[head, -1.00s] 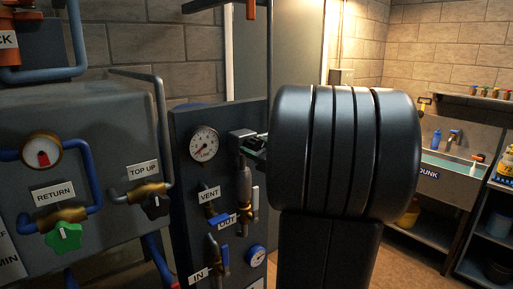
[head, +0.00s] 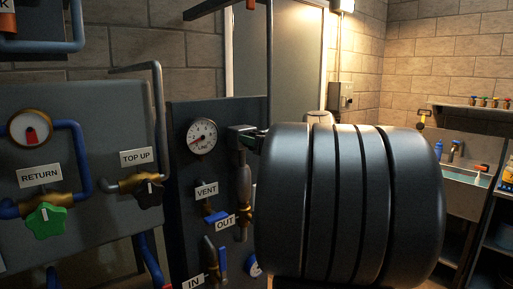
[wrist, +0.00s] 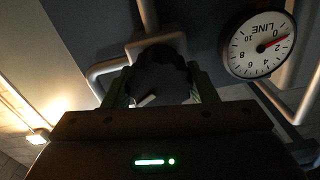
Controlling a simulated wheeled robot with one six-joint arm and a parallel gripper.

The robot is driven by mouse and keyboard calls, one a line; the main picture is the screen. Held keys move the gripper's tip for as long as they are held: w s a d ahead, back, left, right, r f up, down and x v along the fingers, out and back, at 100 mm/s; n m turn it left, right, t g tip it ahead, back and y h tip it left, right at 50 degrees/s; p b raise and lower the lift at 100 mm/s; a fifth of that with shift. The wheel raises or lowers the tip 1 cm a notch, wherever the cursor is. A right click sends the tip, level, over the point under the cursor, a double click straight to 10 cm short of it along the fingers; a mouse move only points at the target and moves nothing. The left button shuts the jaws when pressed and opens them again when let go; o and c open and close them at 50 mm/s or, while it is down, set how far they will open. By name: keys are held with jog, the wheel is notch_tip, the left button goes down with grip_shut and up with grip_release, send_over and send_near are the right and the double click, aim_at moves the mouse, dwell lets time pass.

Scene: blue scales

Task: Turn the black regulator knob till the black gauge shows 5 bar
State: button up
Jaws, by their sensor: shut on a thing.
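The black gauge (head: 202,136), with a white face marked LINE, is on the dark panel; it also shows upside down in the wrist view (wrist: 261,45). Its red needle points near the low end, close to 0. The black regulator knob (wrist: 158,80) sits between the two green fingers of my gripper (wrist: 162,88), which is shut on it. A pale mark shows on the knob. In the head view my gripper (head: 258,140) is just right of the gauge, and my arm largely hides the knob.
Left stands a grey tank with a green knob (head: 46,220), a black TOP UP knob (head: 149,193) and a brass-rimmed gauge (head: 30,129). A sink (head: 468,190) stands far right.

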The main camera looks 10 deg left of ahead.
dwell(0.3)
jog(key=o, duration=1)
jog(key=shift+d, duration=0.1)
jog(key=b+v, duration=0.3)
jog(key=v, duration=1)
jog(key=shift+s+d+b, duration=0.25)
jog(key=shift+b, duration=0.15)
